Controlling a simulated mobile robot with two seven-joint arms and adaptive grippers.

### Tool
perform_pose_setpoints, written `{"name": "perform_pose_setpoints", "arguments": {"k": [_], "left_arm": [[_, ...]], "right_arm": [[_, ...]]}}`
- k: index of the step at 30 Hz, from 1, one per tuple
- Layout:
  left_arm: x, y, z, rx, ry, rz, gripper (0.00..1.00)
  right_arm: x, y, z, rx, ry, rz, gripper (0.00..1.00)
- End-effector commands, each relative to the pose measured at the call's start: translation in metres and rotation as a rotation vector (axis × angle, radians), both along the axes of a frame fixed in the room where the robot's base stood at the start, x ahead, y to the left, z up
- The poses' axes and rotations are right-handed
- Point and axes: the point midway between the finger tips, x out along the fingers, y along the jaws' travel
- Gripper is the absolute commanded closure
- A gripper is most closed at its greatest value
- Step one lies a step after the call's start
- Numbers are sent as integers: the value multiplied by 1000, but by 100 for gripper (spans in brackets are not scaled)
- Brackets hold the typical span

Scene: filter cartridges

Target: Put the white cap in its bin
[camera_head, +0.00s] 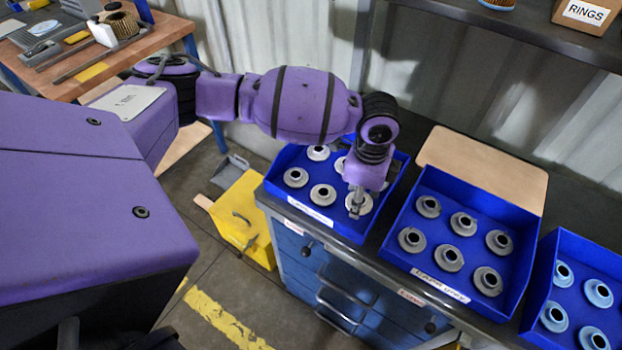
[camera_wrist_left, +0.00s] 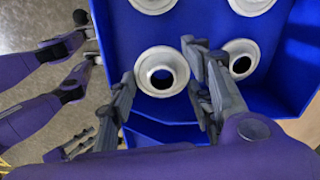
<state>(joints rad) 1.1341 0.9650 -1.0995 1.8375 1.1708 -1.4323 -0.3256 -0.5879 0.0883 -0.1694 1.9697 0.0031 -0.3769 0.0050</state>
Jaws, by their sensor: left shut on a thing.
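My left gripper (camera_head: 357,210) points down into the left blue bin (camera_head: 314,215). It is shut on a white cap (camera_head: 363,207), a round flanged piece with a dark centre hole. The left wrist view shows the same cap (camera_wrist_left: 149,84) between the fingers of my left gripper (camera_wrist_left: 160,74), one finger on each side. The cap is inside the bin's outline, near its front right corner. I cannot tell whether it touches the bin floor. Several similar whitish caps (camera_head: 322,195) sit around it in this bin, some partly hidden by my arm. My right gripper is not visible.
A middle blue bin (camera_head: 424,272) holds several greyer caps, and a right blue bin (camera_head: 535,290) holds light blue ones. A tan board (camera_head: 485,168) lies behind the middle bin. A shelf (camera_head: 480,22) overhangs the back. A yellow box (camera_head: 240,212) stands on the floor left of the cabinet.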

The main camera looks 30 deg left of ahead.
Motion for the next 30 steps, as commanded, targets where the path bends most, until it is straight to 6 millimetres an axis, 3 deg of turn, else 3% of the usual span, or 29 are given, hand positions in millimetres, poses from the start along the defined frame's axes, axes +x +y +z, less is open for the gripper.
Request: {"name": "perform_pose_setpoints", "arguments": {"k": [3,6,17,18,21,30], "left_arm": [[-2,0,-24,1,7,1,70],[-1,1,-34,2,3,2,70],[0,0,-36,1,1,1,70],[0,0,-35,0,1,1,48],[0,0,-35,1,1,0,35],[0,0,-34,1,0,1,35]], "right_arm": [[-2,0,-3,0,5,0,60],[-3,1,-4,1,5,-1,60],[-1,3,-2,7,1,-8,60],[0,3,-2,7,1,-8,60],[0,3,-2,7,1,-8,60],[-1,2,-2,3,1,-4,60]]}}
